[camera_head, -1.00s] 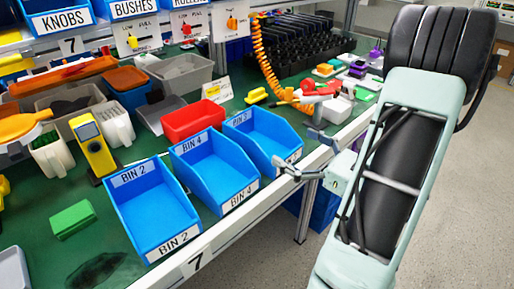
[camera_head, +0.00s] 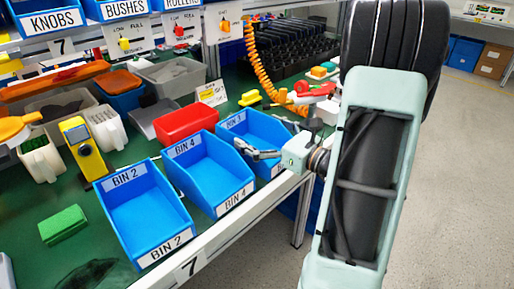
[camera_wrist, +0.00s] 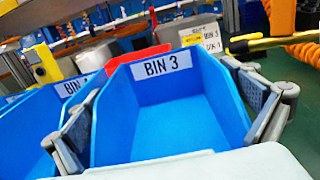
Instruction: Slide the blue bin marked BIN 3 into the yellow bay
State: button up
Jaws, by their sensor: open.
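The blue bin marked BIN 3 (camera_head: 258,128) stands at the right end of a row of blue bins near the bench's front edge. It fills the middle of the wrist view (camera_wrist: 180,108), empty, with its label on the inner back wall. My gripper (camera_head: 257,150) is open at the bin's front end and hides part of it. In the wrist view, one finger shows on each side of the bin; I cannot tell whether either touches it. I cannot make out a yellow bay in these views.
BIN 4 (camera_head: 209,170) stands close on the left of BIN 3, with BIN 2 (camera_head: 146,212) beyond it. A red bin (camera_head: 188,122) is behind BIN 4. An orange coiled hose (camera_head: 262,70) hangs behind BIN 3. A metal rail (camera_head: 222,231) runs along the bench front.

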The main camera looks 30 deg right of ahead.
jog(key=shift+c, duration=0.3)
jog(key=c, duration=1.2)
jog(key=shift+r, duration=0.15)
jog(key=shift+c, duration=0.2)
